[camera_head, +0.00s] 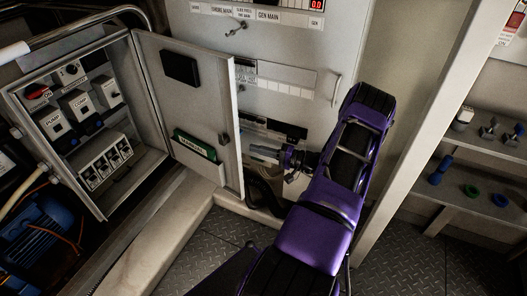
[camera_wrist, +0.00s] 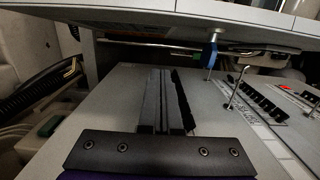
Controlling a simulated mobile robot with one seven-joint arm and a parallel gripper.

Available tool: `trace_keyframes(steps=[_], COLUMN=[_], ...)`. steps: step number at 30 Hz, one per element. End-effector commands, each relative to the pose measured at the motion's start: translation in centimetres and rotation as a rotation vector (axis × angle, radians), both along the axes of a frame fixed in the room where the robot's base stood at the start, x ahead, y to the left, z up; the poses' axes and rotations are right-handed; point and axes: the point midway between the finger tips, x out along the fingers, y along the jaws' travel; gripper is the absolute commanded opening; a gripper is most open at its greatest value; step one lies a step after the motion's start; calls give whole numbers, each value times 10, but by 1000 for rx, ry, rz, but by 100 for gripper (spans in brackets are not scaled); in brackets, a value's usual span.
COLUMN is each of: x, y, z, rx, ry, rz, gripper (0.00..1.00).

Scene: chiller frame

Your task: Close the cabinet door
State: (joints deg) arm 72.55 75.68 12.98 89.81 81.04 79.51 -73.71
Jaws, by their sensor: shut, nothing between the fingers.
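The cabinet (camera_head: 110,200) stands open at the left in the head view, with switches and sockets inside. Its grey door (camera_head: 196,112) is swung wide open to the right, with a black box and a green manual in a pocket on its inner face. My purple arm comes in from the lower right. My gripper (camera_head: 256,153) is beside the door's free right edge; I cannot tell whether it touches the door. In the wrist view my gripper's fingers (camera_wrist: 166,78) are together with nothing between them.
A grey generator panel (camera_head: 290,50) with labels and switches stands behind the door and gripper. A shelf (camera_head: 470,190) with small parts is at the right. Blue machinery (camera_head: 40,228) and a pale beam (camera_head: 150,240) lie below the cabinet. Patterned floor shows at bottom.

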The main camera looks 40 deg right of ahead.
Motion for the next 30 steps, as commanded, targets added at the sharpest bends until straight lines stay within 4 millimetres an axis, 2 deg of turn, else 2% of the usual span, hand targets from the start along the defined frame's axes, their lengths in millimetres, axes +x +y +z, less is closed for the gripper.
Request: trace_keyframes(steps=[3,8,12,16,30], x=[25,51,43,40,39], y=[14,28,49,59,63], z=[0,1,1,0,0], rx=[0,0,3,1,-1], ry=[-1,1,4,3,2], rz=[4,2,1,0,0], gripper=[0,0,0,0,0])
